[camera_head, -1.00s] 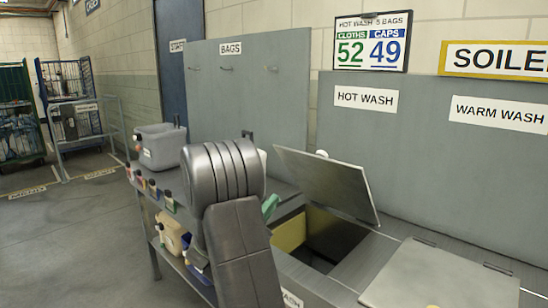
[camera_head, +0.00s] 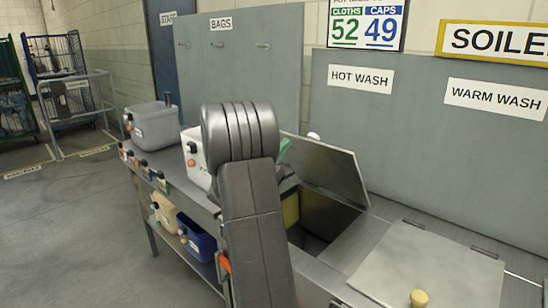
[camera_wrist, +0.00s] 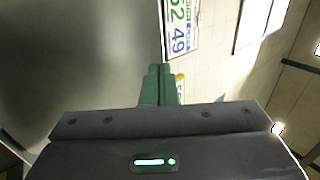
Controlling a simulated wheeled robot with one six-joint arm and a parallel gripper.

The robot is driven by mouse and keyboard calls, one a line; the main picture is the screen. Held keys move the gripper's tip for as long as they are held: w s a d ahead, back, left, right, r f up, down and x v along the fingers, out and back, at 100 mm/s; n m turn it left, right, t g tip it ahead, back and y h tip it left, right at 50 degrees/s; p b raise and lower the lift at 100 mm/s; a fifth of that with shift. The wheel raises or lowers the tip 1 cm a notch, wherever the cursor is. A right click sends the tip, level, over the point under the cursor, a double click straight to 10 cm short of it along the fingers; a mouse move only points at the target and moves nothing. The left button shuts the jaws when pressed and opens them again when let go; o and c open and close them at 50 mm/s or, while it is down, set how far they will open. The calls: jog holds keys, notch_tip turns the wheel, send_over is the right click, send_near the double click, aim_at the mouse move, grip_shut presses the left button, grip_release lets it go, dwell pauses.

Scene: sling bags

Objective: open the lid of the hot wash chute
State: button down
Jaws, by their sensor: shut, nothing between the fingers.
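The hot wash lid (camera_head: 328,168) is a grey plate standing raised and tilted on its hinge side, below the HOT WASH sign (camera_head: 361,79). The chute opening (camera_head: 322,212) beneath it is uncovered, with a dark inside and a yellowish inner wall. My gripper's green fingers show just beside the lid's upper left edge (camera_head: 284,147), mostly hidden behind my arm. In the wrist view my gripper (camera_wrist: 158,72) is shut and empty. Whether the fingers touch the lid I cannot tell.
A closed warm wash lid (camera_head: 430,265) with a round knob (camera_head: 419,298) lies at the right. A grey tub (camera_head: 155,125) and a white container (camera_head: 195,158) stand on the bench to the left. A blue bin (camera_head: 197,240) sits on the lower shelf.

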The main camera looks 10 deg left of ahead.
jog(key=shift+w+d+r, duration=0.25)
jog(key=shift+w+r, duration=0.05)
jog(key=shift+w, duration=0.05)
jog(key=shift+r, duration=0.1)
jog(key=shift+w+d+r, duration=0.1)
jog(key=shift+w+r, duration=0.05)
jog(key=shift+r, duration=0.05)
jog(key=w+d+r+p, duration=0.1)
jog(key=w+d+r+g+y+p, duration=0.1)
jog(key=w+r, duration=0.1)
jog(key=w+d+r+g+p, duration=0.1)
jog(key=shift+w+d+r+y, duration=0.25)
jog(key=shift+w+r+y, duration=0.05)
jog(key=shift+r, duration=0.05)
jog(key=w+d+r+g+y+p, duration=0.2)
jog(key=w+d+g+p, duration=0.1)
jog(key=w+d+p, duration=0.2)
jog(key=shift+w+d+r+p, duration=0.15)
jog(key=shift+w+r+p, duration=0.25)
jog(key=shift+w+p, duration=0.95)
jog(key=shift+s+f, duration=0.1)
jog(key=shift+s, duration=0.05)
